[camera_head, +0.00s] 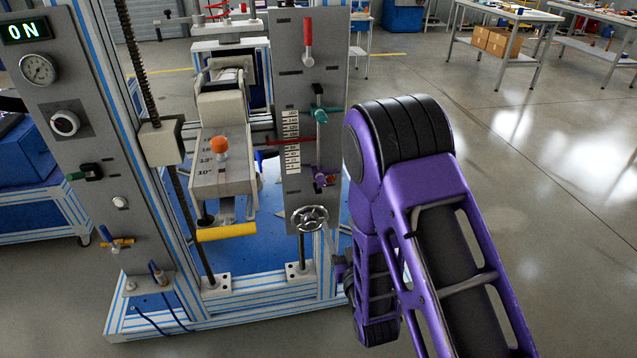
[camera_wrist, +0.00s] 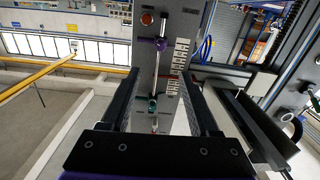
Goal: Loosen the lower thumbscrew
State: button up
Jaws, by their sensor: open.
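The purple thumbscrew (camera_head: 322,179) is the lower of two on a thin vertical rod on the grey right-hand panel (camera_head: 290,85). The teal thumbscrew (camera_head: 321,112) is above it, beside a white scale (camera_head: 292,142). In the wrist view, the purple thumbscrew (camera_wrist: 160,43) appears above the teal one (camera_wrist: 152,104), with the scale to their right. My gripper (camera_wrist: 160,74) is open, its two dark fingers on either side of the rod in the picture. Nothing shows between them in grasp. In the head view, my purple arm stands right of the panel and the gripper is mostly hidden.
A spoked handwheel (camera_head: 310,217) sits at the panel's bottom and a red handle (camera_head: 308,45) near its top. A test unit with an orange knob (camera_head: 220,146) and a yellow bar (camera_head: 226,232) stands to the left. Open floor (camera_head: 540,250) lies to the right.

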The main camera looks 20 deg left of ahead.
send_near(322, 185)
jog(key=x, duration=1)
jog(key=shift+w, duration=0.1)
grip_shut()
